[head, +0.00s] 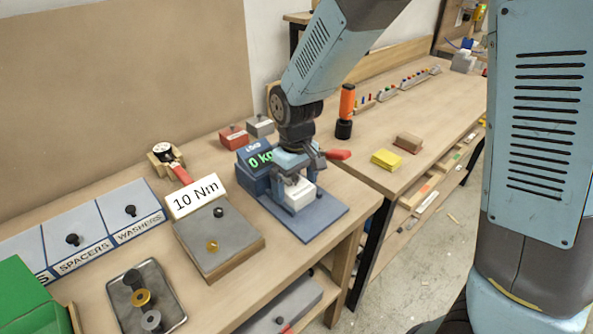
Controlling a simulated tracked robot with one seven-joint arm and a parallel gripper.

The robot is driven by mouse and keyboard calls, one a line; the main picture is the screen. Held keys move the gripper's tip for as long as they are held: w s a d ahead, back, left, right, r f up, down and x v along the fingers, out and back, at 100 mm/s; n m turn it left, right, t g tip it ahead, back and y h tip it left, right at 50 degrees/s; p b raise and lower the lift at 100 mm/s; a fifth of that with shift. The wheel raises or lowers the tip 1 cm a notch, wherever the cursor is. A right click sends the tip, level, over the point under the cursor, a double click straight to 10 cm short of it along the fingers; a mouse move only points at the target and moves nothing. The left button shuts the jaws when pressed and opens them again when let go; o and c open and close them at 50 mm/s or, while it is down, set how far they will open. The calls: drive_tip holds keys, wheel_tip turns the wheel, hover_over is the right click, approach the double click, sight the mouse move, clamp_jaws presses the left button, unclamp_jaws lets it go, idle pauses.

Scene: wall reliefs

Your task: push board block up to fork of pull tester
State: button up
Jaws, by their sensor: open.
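The pull tester (250,175) is a dark blue unit with a lit green display that begins with 0, standing on a flat blue base plate (323,222). A small white block (301,200) with dark marks on its top sits on the plate in front of the display unit; it looks like the board block. My gripper (301,176) points down at the block's top, open; I cannot tell whether its fingers touch it. A red lever (338,154) sticks out to the right behind my gripper. The fork is not clearly visible, and my gripper hides the space between block and tester.
A grey plate on wood with a "10 Nm" sign (195,197) stands left of the tester. A tray (169,308) of small parts and labelled bins (92,231) lie farther left. A yellow block (386,159) sits on the right bench. The base plate's front corner is clear.

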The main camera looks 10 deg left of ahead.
drive_tip(key=shift+f, duration=0.4)
drive_tip(key=shift+c, duration=0.5)
drive_tip(key=c, duration=1)
drive_tip(key=shift+w+a, duration=1.05)
drive_tip(key=shift+a, duration=0.05)
drive_tip(key=o, duration=1.1)
